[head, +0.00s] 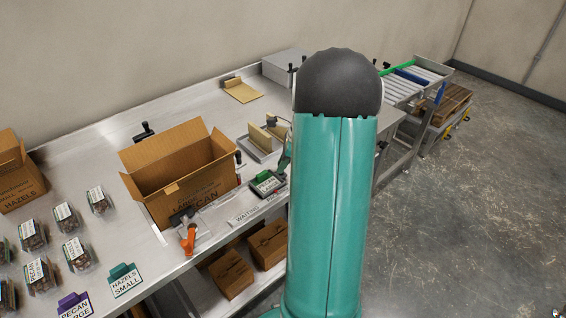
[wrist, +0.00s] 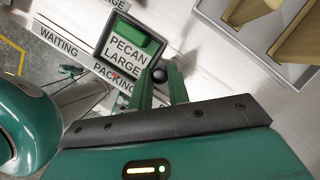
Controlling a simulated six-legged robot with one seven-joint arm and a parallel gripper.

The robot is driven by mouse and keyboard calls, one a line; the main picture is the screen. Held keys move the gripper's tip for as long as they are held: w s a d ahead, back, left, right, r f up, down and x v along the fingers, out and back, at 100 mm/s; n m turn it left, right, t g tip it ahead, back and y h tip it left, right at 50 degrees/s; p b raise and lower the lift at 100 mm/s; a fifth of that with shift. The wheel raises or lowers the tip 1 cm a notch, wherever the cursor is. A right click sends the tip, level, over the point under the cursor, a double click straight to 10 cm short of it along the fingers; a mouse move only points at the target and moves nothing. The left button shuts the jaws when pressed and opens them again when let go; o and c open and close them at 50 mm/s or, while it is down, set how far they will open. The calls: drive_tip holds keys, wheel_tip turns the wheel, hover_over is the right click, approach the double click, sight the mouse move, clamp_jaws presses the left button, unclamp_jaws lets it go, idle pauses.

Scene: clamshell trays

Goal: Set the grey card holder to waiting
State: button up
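The grey card holder (wrist: 98,50) is a dark grey frame in the wrist view, with a green part and a white card (wrist: 124,51) reading PECAN LARGE. It sits beside the PACKING label (wrist: 114,77), with the WAITING label (wrist: 58,40) further left. In the head view the holder (head: 253,189) lies near the table's front edge, right of the open box. A black ball knob (wrist: 159,75) is by the holder's lower right corner. My gripper (wrist: 160,80) has its two green fingers on either side of this knob. I cannot tell whether they press on it. My arm mostly hides the gripper in the head view.
An open cardboard box (head: 162,190) and an orange-handled tool (head: 188,239) stand left of the holder. A grey tray (head: 262,146) with tan pieces lies behind it. Packed clamshells (head: 75,254) and other cards are further left. A roller conveyor (head: 404,88) is at the back right.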

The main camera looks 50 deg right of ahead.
clamp_jaws()
drive_tip(key=a, duration=0.3)
drive_tip(key=w+a, duration=0.1)
drive_tip(key=a, duration=0.7)
drive_tip(key=shift+w+a, duration=0.15)
drive_tip(key=shift+a, duration=0.05)
drive_tip(key=o, duration=0.7)
unclamp_jaws()
drive_tip(key=shift+a, duration=0.1)
drive_tip(key=shift+r, duration=0.1)
drive_tip(key=shift+d+r, duration=0.2)
drive_tip(key=shift+d, duration=0.05)
drive_tip(key=v, duration=1.3)
drive_tip(key=shift+r, duration=0.1)
